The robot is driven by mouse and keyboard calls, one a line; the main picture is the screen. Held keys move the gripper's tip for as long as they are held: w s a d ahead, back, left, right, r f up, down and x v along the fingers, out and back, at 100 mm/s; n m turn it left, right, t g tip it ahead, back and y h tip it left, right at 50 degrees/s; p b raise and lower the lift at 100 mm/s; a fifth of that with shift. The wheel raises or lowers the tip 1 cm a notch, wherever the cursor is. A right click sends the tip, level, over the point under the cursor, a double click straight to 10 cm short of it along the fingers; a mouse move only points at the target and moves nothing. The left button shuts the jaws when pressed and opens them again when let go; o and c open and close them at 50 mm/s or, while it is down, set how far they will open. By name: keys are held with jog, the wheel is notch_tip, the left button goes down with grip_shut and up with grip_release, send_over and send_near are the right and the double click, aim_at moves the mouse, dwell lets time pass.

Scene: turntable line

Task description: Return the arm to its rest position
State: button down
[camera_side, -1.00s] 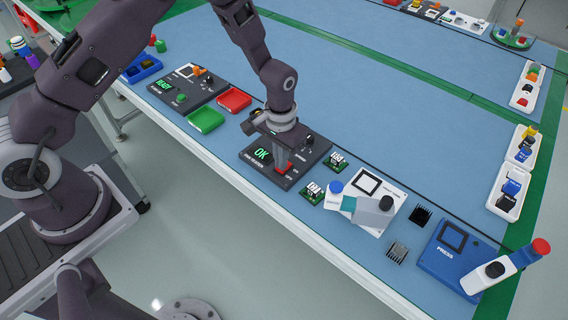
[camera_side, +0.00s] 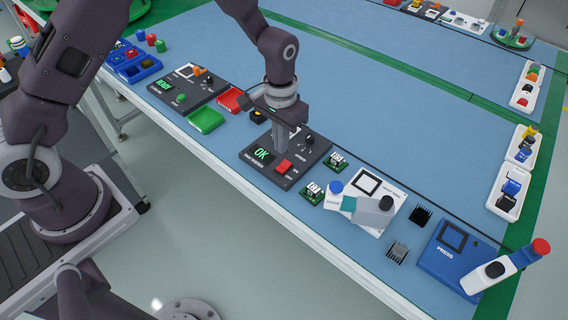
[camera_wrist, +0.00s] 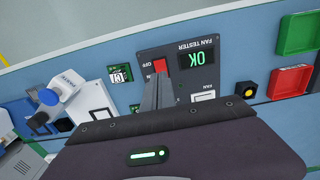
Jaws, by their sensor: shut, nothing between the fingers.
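My gripper (camera_side: 281,150) is shut and empty. It points down above the dark fan tester (camera_side: 262,172) on the blue table, whose display reads a green OK. The tester's red switch (camera_side: 283,166) is clear of the fingertips in the side view. In the wrist view, the closed fingers (camera_wrist: 158,92) reach up toward the red switch (camera_wrist: 160,66), just below it in the picture. The exact height of the fingertips above the tester cannot be told.
A green tray (camera_side: 206,119) and a red tray (camera_side: 229,99) lie left of the tester. The table's middle is clear.

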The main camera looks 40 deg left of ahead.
jog(key=shift+r, duration=0.15)
jog(key=s+a+r+t, duration=0.1)
jog(key=s+r, duration=0.3)
jog(key=r, duration=0.6)
jog(key=s+a+r+t, duration=0.2)
jog(key=s+r, duration=0.1)
jog(key=r, duration=0.7)
jog(key=s+a+r+t, duration=0.1)
jog(key=s+r, duration=0.2)
jog(key=s, duration=0.6)
jog(key=s+a+r+t, duration=0.1)
jog(key=s+r, duration=0.2)
jog(key=s, duration=0.6)
jog(key=shift+s+a+r+t, duration=0.15)
jog(key=shift+s+a+t, duration=0.05)
jog(key=shift+s+t, duration=0.15)
